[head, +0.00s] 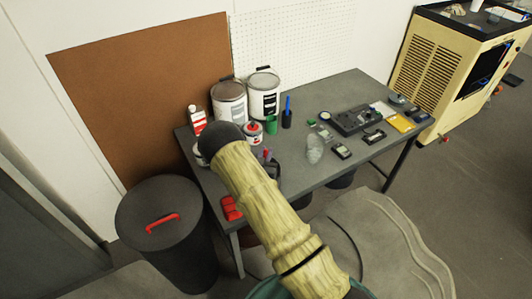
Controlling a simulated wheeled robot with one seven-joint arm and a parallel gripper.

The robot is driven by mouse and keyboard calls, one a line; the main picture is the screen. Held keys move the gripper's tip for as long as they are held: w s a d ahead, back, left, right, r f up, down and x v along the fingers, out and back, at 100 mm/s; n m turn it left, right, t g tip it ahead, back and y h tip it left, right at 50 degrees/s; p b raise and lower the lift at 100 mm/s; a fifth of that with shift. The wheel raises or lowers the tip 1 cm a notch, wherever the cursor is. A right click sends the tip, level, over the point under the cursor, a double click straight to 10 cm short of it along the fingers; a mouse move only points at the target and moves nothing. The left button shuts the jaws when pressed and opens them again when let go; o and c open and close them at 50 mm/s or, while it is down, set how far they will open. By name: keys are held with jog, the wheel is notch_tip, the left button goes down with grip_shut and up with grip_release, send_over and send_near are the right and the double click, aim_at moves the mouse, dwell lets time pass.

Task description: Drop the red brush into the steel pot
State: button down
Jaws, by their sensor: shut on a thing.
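My arm reaches up from the bottom of the head view to a dark rounded end over the left end of the grey table (292,185). My gripper cannot be made out; the arm covers the area behind it. I cannot identify the red brush for sure. A small red object (230,208) lies at the table's near left edge, and a small red-and-dark shape (268,156) shows just right of the arm. I cannot pick out the steel pot with certainty.
Two white paint cans (264,95) stand at the table's back left, with a red-and-white bottle (197,120) beside them. Small devices and a black case (357,120) cover the right half. A dark bin (165,235) with a red handle stands left of the table.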

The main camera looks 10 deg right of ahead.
jog(key=c, duration=1.3)
grip_release()
jog(key=shift+s+a, duration=0.1)
jog(key=b+v, duration=0.3)
jog(key=v, duration=1.4)
jog(key=shift+s+b, duration=0.15)
jog(key=shift+b, duration=0.2)
jog(key=shift+r, duration=0.1)
